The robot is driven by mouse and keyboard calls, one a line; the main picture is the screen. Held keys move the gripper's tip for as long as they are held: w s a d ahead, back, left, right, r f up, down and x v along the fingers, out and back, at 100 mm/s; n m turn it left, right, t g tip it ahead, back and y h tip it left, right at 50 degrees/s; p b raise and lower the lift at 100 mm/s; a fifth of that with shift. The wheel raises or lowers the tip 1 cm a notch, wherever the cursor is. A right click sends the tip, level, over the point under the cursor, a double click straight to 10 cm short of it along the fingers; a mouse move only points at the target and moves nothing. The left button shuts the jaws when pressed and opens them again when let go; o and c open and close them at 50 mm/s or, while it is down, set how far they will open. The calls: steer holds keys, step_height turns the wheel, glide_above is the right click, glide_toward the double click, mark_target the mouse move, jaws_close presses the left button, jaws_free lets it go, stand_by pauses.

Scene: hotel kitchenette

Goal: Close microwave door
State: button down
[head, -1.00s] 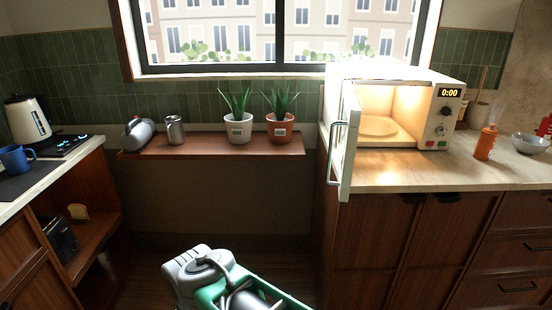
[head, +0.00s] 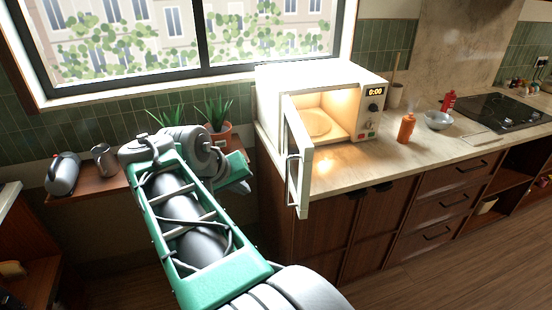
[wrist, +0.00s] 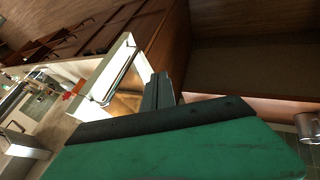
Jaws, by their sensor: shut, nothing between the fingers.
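The white microwave (head: 283,92) stands on the counter with its lit interior and glass turntable showing. Its door (head: 299,150) is swung wide open toward me, past the counter's front edge, with a metal bar handle (head: 292,182) on its left face. My gripper is at the end of my raised arm, left of the door in the head view, partly hidden by my own links. In the wrist view my gripper's fingers (wrist: 160,85) are shut and empty, close beside the open door (wrist: 98,85) and its handle (wrist: 121,72). I cannot tell whether they touch it.
Potted plants (head: 217,115) stand on the low wooden shelf (head: 92,185) left of the microwave, behind my arm. An orange bottle (head: 406,128) and a bowl (head: 437,120) stand on the counter (head: 350,165) to the right. The floor (head: 440,265) at the right is clear.

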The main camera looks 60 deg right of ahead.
steer(key=s+d+f+p, duration=0.1)
steer(key=s+d+f, duration=0.3)
steer(key=d, duration=0.6)
step_height(320, 180, down, 3)
steer(key=shift+s+r+m+p, duration=0.2)
steer(key=shift+s+m+p, duration=0.1)
steer(key=shift+s, duration=0.1)
steer(key=shift+s, duration=0.1)
